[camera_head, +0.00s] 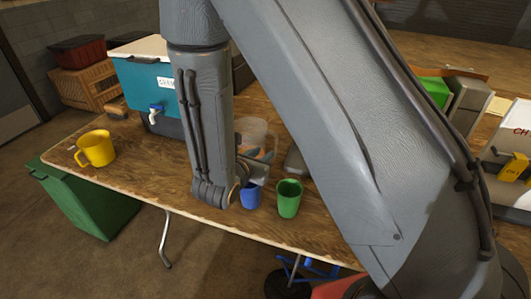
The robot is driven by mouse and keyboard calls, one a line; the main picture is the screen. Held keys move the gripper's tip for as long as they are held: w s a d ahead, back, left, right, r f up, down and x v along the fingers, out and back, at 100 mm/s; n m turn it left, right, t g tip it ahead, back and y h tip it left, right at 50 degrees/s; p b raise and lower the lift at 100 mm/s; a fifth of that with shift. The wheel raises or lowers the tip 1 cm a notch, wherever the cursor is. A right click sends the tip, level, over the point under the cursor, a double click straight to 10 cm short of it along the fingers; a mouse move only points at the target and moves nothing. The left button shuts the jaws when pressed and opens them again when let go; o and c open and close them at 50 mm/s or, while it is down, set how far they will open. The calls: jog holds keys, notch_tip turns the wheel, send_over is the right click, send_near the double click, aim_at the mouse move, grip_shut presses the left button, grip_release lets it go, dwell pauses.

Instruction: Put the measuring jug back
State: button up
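A clear, pale container (258,128) that looks like the measuring jug stands behind the end of my arm on the wooden table (185,190). Its lower part is hidden. My gripper (254,168) is just in front of it in the picture, above the blue cup. The fingers are small and partly covered by my own wrist, so I cannot tell whether they are open, shut or touching the jug.
A blue cup (250,196) and a green cup (289,199) stand near the front edge. A yellow mug (96,148) is at the left end. A teal cooler (145,88) stands behind. A green bin (95,208) is below left.

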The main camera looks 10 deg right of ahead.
jog(key=s+d+r+m+g, duration=0.1)
jog(key=s+d+m+g, duration=1.05)
jog(key=s+m, duration=0.35)
jog(key=s+a+r+m+t+y, duration=0.1)
jog(key=s+a+r+m+y, duration=0.2)
jog(key=m, duration=1)
jog(key=a+y, duration=0.3)
jog(key=y, duration=0.1)
jog(key=shift+a+r+y, duration=0.15)
jog(key=shift+a+y, duration=0.05)
jog(key=shift+y, duration=0.2)
